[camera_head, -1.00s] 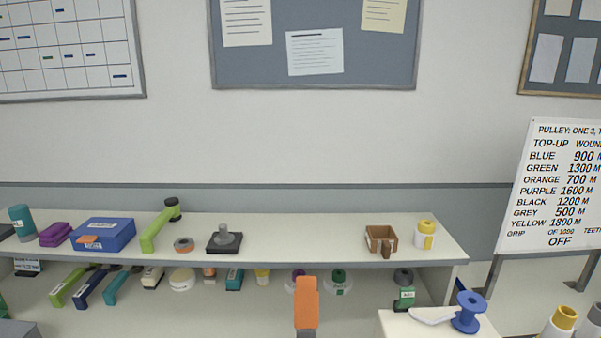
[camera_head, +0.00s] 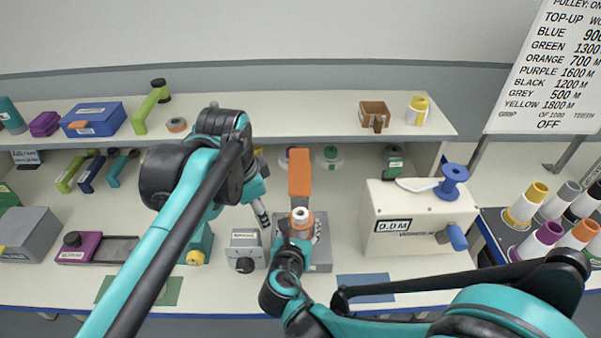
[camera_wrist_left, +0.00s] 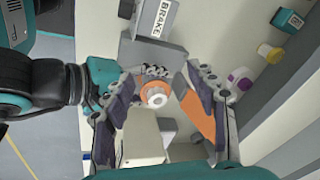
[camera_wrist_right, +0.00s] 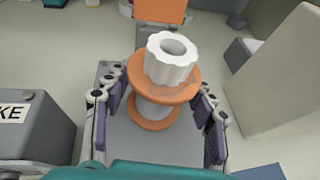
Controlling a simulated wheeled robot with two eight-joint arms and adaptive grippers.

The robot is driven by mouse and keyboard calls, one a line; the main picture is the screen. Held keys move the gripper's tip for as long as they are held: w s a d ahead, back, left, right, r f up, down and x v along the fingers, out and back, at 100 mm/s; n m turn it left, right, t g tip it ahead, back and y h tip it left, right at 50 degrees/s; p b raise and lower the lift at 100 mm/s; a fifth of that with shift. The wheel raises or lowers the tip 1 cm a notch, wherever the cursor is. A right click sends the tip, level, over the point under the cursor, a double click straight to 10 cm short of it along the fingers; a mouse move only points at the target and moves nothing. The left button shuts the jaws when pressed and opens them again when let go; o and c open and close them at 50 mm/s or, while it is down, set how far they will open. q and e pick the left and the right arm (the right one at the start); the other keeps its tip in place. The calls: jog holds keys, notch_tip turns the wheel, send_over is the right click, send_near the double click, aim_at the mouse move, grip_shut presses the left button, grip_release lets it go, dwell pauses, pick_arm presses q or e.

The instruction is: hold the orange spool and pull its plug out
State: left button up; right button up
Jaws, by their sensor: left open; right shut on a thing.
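The orange spool (camera_wrist_right: 155,112) stands upright on a grey machine base (camera_wrist_right: 95,140), with orange flanges and a white core. Its plug (camera_wrist_right: 165,65), white and ridged with a hole in the middle, sits in the top of the spool. My right gripper (camera_wrist_right: 156,80) is shut on the spool, a finger on each side. In the head view the spool (camera_head: 301,226) is partly hidden by that gripper. My left gripper (camera_head: 264,218) is open and empty, just left of the spool. In the left wrist view the plug (camera_wrist_left: 155,95) shows between its spread fingers, apart from them.
An orange upright arm (camera_head: 300,175) stands right behind the spool. A grey brake box (camera_head: 245,245) is at its left. A cream winder (camera_head: 410,225) with a blue spool (camera_head: 453,180) stands to the right. A loaded shelf (camera_head: 290,108) runs behind; several cones stand at far right.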

aim_at(300, 213)
pick_arm(q)
jog(key=w+d+r+m+g, duration=0.3)
jog(key=w+d+r+m, duration=0.15)
jog(key=d+m, duration=0.5)
jog(key=shift+n+y, duration=0.25)
jog(key=shift+y, duration=0.05)
notch_tip(300, 213, down, 12)
jog(key=shift+w+d+r, duration=0.1)
jog(key=shift+w, duration=0.05)
grip_shut()
jog(key=shift+r, duration=1.7)
jog(key=shift+r, duration=0.1)
jog(key=shift+r, duration=1.9)
